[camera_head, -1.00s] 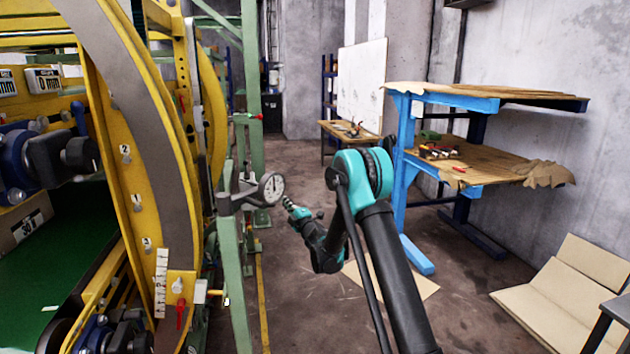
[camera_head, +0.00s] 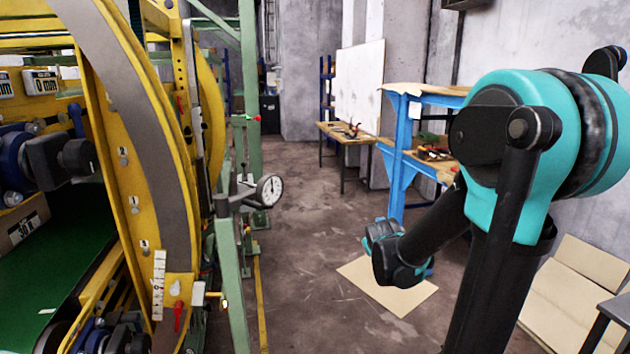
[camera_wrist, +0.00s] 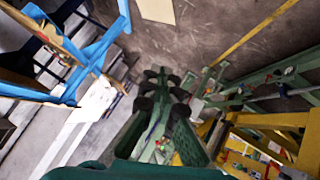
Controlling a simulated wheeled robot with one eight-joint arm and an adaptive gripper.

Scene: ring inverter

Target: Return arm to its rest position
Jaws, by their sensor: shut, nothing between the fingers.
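My arm, teal and black, stands large on the right of the head view, folded upward with its forearm reaching down and left. The teal wrist end is above the floor, in front of the blue shelf. My gripper (camera_wrist: 169,78) shows in the wrist view as dark green fingers with black joints. It is shut and holds nothing. In the head view the fingers are not clear.
The blue shelf (camera_head: 403,140) stands behind my arm. A cardboard sheet (camera_head: 385,290) lies on the floor.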

